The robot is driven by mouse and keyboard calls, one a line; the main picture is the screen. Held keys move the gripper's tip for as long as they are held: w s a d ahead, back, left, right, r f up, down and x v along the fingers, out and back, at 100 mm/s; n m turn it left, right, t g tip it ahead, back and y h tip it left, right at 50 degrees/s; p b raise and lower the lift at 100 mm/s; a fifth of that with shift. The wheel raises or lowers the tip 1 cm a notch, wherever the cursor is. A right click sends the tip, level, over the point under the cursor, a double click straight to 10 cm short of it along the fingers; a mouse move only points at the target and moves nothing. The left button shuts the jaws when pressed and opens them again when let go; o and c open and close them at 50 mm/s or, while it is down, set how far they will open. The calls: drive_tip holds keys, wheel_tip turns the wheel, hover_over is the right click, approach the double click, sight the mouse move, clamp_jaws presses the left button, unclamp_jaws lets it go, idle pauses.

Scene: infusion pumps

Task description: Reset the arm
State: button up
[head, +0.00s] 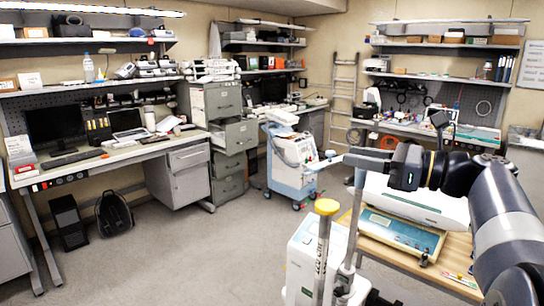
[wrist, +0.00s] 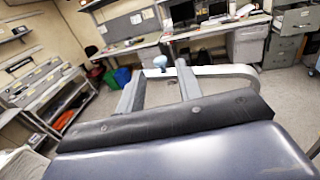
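My arm comes in from the right edge of the head view, and my gripper (head: 338,161) points left above the floor near a blue and white wheeled cart (head: 292,160). In the wrist view, the two light grey fingers of my gripper (wrist: 157,88) stand apart with a clear gap between them. Nothing is seen held between them. A pale curved rail (wrist: 225,70) and a blue knob (wrist: 160,62) show beyond the fingers; I cannot tell whether they touch.
A wooden table (head: 448,272) at right bears a white device (head: 425,204) and a teal-fronted device (head: 400,234). A yellow-topped pole (head: 326,207) stands in front. Desks with monitors (head: 55,122) and a drawer cabinet (head: 218,100) line the walls. The floor at left centre is open.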

sight(327, 152)
drive_tip(key=p+x, duration=0.1)
drive_tip(key=x, duration=0.5)
drive_tip(key=shift+a, duration=0.1)
drive_tip(key=shift+w+a+t, duration=0.1)
drive_tip(key=shift+w+t, duration=0.1)
drive_tip(key=shift+t, duration=0.1)
drive_tip(key=b+v, duration=0.2)
drive_tip(key=v, duration=0.9)
drive_tip(key=p+x, duration=0.1)
drive_tip(key=x, duration=1)
drive_tip(key=shift+w+a+f, duration=0.1)
drive_tip(key=shift+a+f, duration=0.05)
drive_tip(key=shift+f, duration=0.05)
drive_tip(key=shift+w+a+r+m+t+h+b, duration=0.1)
drive_tip(key=shift+w+a+m+t+h+b, duration=0.2)
drive_tip(key=shift+w+m+t+h+b, duration=0.55)
drive_tip(key=shift+w+a+r+m+t+h+b, duration=0.1)
drive_tip(key=shift+w+a+m+t+h+b, duration=0.25)
drive_tip(key=shift+w+m+t+h, duration=0.55)
